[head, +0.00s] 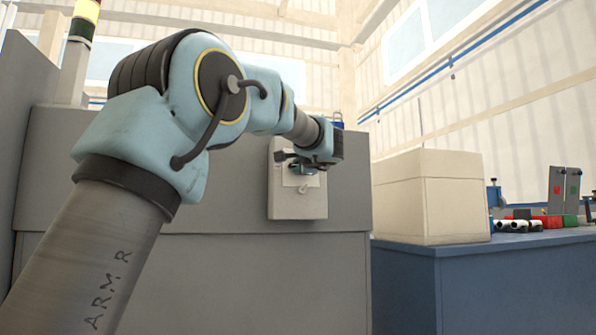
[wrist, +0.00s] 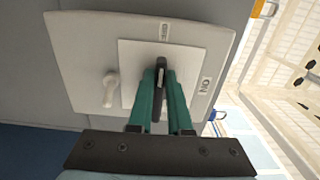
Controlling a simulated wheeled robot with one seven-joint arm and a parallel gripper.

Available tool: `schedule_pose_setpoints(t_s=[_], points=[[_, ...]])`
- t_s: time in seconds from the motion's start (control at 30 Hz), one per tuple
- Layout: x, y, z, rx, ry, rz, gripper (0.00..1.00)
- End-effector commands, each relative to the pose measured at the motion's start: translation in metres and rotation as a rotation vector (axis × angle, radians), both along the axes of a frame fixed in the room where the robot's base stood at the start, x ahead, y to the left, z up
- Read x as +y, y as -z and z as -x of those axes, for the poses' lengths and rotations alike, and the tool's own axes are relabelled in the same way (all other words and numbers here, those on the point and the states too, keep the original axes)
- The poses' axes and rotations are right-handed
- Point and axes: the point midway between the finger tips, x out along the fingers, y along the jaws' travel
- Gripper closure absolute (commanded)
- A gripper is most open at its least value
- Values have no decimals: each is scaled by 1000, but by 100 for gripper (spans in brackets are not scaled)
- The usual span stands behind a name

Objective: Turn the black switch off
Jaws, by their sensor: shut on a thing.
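The black switch (wrist: 160,78) is a narrow lever on a pale square plate, on the front of a light grey switch box (wrist: 82,60). My gripper (wrist: 161,74) has green fingers on both sides of the lever and is shut on it. The fingers hide part of the lever and plate. In the head view, the box (head: 298,208) is on the grey cabinet front, and my gripper (head: 307,168) is at its upper part. The black switch cannot be made out there.
A white knob (wrist: 110,89) is beside the plate. An ON label (wrist: 204,85) is to the right of the lever, and another small label (wrist: 164,31) is above it.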

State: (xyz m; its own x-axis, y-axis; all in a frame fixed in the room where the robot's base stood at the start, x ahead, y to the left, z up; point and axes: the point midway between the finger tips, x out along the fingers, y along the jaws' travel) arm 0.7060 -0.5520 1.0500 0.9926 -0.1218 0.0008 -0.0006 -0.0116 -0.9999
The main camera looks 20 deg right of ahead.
Motion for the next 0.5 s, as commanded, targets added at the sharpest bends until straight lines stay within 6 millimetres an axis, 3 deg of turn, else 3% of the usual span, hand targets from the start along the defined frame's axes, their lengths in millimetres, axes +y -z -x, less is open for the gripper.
schedule_pose_setpoints(t_s=[0.37, 0.4, 0.5], points=[[0, 2, -1, 4, -2, 5, 100], [0, 2, -1, 4, -1, 5, 78], [0, 1, 0, 2, -1, 4, 67]])
